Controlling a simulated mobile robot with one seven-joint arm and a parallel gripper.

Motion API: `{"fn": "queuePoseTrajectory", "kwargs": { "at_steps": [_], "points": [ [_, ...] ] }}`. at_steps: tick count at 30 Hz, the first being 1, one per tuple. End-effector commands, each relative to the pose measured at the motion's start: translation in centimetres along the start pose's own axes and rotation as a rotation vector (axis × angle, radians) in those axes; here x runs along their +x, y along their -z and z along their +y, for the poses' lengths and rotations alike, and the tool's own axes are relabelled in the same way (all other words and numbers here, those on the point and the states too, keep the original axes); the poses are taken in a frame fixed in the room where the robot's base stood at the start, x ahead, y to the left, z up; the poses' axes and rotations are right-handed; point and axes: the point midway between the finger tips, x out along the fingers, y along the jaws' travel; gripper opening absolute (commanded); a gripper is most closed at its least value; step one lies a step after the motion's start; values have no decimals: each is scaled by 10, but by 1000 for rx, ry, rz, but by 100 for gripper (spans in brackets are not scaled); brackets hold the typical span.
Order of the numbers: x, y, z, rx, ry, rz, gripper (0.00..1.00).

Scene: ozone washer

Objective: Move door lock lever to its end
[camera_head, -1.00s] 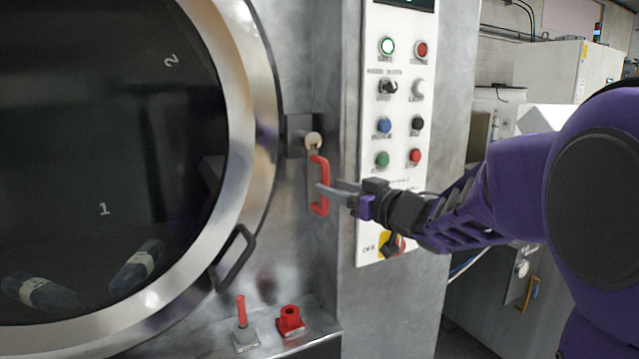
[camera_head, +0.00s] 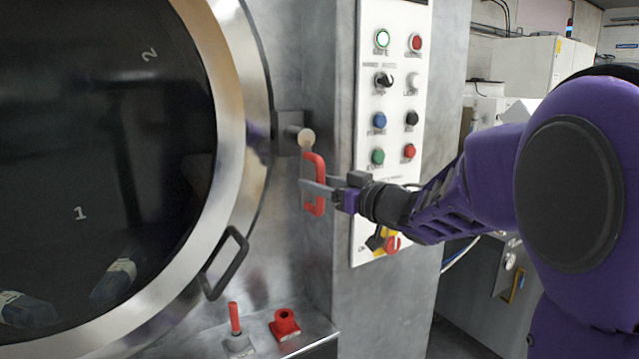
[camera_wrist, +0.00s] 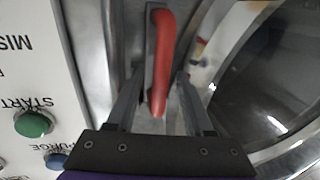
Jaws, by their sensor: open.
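The door lock lever (camera_head: 319,170) is a red D-shaped handle on the metal column right of the round door, just below a cylindrical latch pin (camera_head: 304,137). My gripper (camera_head: 308,187) is at the lever's lower half, its fingers pointing left. In the wrist view the red lever (camera_wrist: 161,50) stands between the two open fingers (camera_wrist: 158,90), with a gap on each side. The fingers do not appear to touch it. Part of the lever is hidden behind the fingers in the head view.
The round glass door (camera_head: 239,60) with a black handle (camera_head: 226,264) is on the left. A white button panel (camera_head: 395,125) stands close to the right of the lever. A red lever (camera_head: 235,318) and a red knob (camera_head: 285,323) are on the ledge below.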

Motion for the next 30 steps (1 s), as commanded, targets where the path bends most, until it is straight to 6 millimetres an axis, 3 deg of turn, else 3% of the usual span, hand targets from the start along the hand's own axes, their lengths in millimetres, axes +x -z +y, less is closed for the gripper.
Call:
{"fn": "queuePoseTrajectory", "kwargs": {
  "at_steps": [2,11,30],
  "points": [
    [0,0,0,0,0,0,52],
    [0,0,0,0,0,0,0],
    [0,0,0,0,0,0,0]
  ]
}}
